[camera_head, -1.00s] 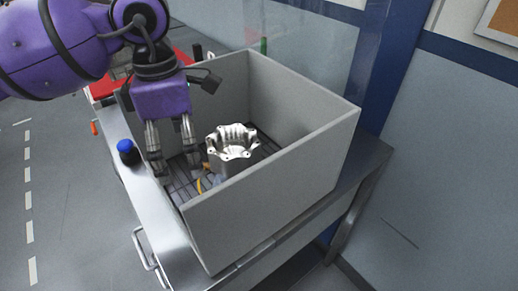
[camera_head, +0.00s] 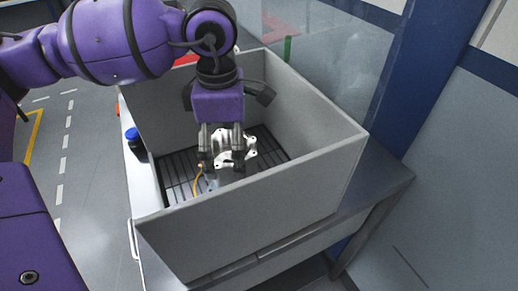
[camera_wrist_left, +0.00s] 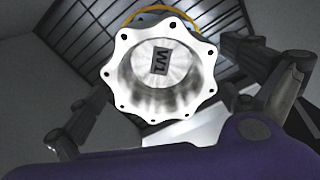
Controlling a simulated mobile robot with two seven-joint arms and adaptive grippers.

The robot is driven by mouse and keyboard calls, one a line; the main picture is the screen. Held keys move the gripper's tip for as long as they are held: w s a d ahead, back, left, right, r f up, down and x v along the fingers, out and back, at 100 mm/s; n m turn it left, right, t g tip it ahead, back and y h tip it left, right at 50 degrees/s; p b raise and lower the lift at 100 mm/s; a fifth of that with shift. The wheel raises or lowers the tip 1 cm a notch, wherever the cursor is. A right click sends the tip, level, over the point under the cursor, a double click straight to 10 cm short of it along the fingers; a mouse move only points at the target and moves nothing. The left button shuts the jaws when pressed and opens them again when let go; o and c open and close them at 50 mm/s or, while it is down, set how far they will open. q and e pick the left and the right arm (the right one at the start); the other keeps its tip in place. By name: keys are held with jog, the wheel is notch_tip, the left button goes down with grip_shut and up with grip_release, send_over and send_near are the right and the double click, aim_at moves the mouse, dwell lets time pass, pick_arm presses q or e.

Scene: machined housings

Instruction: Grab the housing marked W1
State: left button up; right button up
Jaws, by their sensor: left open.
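The housing (camera_head: 249,148) is a shiny metal part with a lobed, holed flange, inside the grey box. In the left wrist view the housing (camera_wrist_left: 126,82) faces me with its open side, and the mark W1 reads on its inner floor. My left gripper (camera_head: 222,166) points down into the box, in front of the housing and partly hiding it. In the left wrist view its fingers stand apart on either side of the housing, with nothing held. I cannot tell whether a finger touches it. My right gripper does not show.
The grey box (camera_head: 318,165) has high walls around the housing and a dark slatted floor (camera_head: 180,172). A yellow curved thing (camera_head: 197,184) lies near the housing. A blue-capped object (camera_head: 133,138) stands outside the box's left wall. A metal bench (camera_head: 377,178) carries the box.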

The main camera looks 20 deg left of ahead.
aim_at(228, 158)
pick_arm(q)
jog(key=shift+f, duration=1.55)
jog(key=shift+r, duration=0.1)
jog(key=c, duration=1.9)
